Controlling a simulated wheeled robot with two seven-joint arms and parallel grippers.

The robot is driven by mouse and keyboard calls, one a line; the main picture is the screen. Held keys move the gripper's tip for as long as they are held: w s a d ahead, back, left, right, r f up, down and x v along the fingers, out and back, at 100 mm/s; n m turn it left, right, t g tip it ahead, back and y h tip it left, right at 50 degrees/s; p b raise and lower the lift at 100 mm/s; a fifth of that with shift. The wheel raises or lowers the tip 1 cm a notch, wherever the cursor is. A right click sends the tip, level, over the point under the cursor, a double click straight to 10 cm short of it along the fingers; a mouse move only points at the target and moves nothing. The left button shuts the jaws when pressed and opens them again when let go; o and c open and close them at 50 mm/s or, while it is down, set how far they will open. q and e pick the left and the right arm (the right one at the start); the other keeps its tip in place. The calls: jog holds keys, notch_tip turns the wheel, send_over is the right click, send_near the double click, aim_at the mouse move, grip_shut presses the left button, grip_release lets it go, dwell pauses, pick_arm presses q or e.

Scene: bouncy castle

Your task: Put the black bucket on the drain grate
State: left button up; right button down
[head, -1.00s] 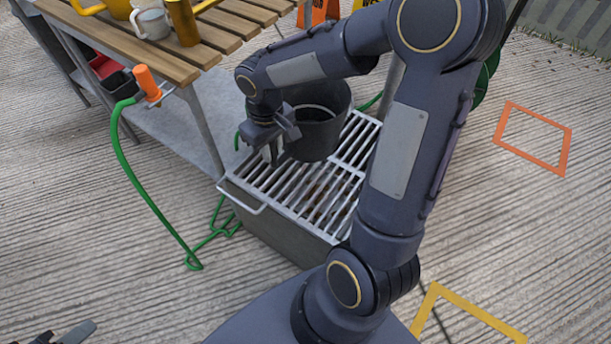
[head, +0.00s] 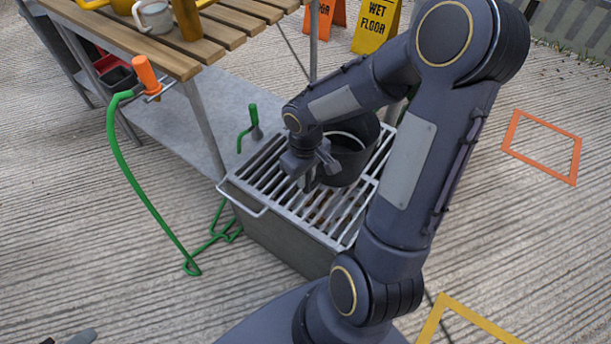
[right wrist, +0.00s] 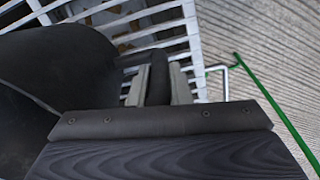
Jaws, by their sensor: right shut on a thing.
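The black bucket (head: 348,150) is upright at the far right part of the drain grate (head: 268,182), partly hidden behind my right arm. It also shows large and dark at the left of the right wrist view (right wrist: 60,80). A dark thing at the lower left edge may be part of my left gripper, too little to judge.
The grate tops a grey box with a side handle (head: 250,208). A wooden slatted table (head: 215,35) with mugs stands at the upper left.

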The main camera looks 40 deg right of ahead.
jog(key=shift+f, duration=0.2)
jog(key=c, duration=1.3)
grip_release()
jog(key=shift+r, duration=0.15)
jog(key=shift+r, duration=0.35)
notch_tip(320, 180, up, 11)
jog(key=p, duration=0.4)
jog(key=shift+r+p, duration=0.1)
jog(key=shift+p, duration=0.3)
jog(key=s+a+r+m+t+y, duration=0.1)
jog(key=s+a+r+t, duration=0.1)
jog(key=s+a, duration=0.1)
jog(key=s+a+r+t+y, duration=0.1)
jog(key=s+a+r, duration=0.2)
jog(key=s, duration=0.2)
jog(key=s+a+r+m+t+y, duration=0.1)
jog(key=s+a+r+t, duration=0.1)
jog(key=s+a, duration=0.1)
jog(key=shift+s+r+m+t+y, duration=0.3)
jog(key=shift+s+r+y, duration=0.05)
jog(key=shift+s+y, duration=0.05)
